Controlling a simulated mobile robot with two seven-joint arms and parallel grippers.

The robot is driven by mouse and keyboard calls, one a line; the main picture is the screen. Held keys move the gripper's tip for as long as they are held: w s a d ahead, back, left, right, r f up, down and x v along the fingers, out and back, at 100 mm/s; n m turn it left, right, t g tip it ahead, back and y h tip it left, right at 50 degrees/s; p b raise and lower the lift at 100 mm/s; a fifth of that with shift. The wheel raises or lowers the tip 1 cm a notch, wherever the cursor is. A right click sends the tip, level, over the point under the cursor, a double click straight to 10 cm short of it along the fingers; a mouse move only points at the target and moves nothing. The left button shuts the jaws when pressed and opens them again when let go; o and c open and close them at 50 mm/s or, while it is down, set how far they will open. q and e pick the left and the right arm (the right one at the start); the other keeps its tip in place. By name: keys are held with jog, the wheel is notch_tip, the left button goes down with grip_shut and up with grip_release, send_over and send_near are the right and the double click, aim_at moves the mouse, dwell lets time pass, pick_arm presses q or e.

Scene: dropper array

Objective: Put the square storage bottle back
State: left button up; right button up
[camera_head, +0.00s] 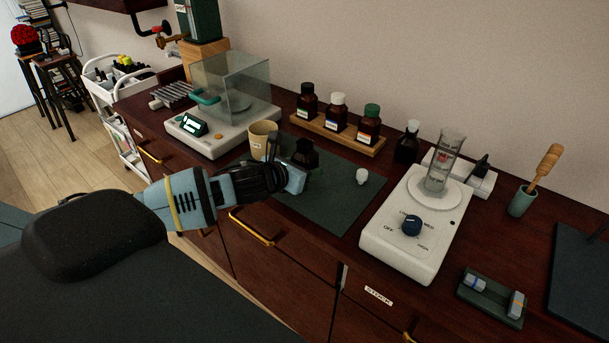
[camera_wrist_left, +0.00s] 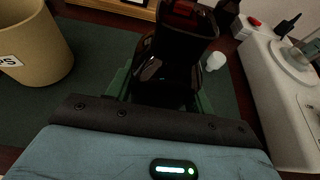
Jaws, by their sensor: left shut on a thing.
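A dark brown square bottle (camera_head: 306,153) with an open mouth is over the green mat; it also shows in the left wrist view (camera_wrist_left: 172,65), with reddish colour inside its mouth. My left gripper (camera_head: 292,178) is shut on this bottle, which is roughly upright. I cannot tell whether its base touches the mat. A small white stopper (camera_head: 362,176) lies on the mat (camera_head: 335,200) to the right, apart from the bottle. A wooden rack (camera_head: 330,135) behind holds three capped dark bottles, with white, dark and green caps. My right gripper is not in view.
A tan cup (camera_head: 263,139) stands close left of the held bottle. A balance (camera_head: 215,130) with a glass shield is further left. A white stirrer (camera_head: 415,225) with a glass cylinder (camera_head: 446,158) is right of the mat. Another dark bottle (camera_head: 406,148) stands behind it. The mat's front right is clear.

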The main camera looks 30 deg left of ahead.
pick_arm(q)
jog(key=shift+w, duration=0.1)
jog(key=shift+w+a, duration=0.2)
jog(key=shift+f, duration=1.75)
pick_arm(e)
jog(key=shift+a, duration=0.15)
pick_arm(q)
jog(key=shift+f, duration=0.2)
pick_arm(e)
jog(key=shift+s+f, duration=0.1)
pick_arm(q)
jog(key=o, duration=1.4)
jog(key=shift+c, duration=0.2)
jog(key=shift+r, duration=0.1)
jog(key=shift+r, duration=0.2)
jog(key=p+v, duration=0.1)
jog(key=v, duration=0.9)
jog(key=shift+s, duration=0.3)
jog(key=shift+s+r, duration=0.25)
jog(key=shift+s, duration=0.35)
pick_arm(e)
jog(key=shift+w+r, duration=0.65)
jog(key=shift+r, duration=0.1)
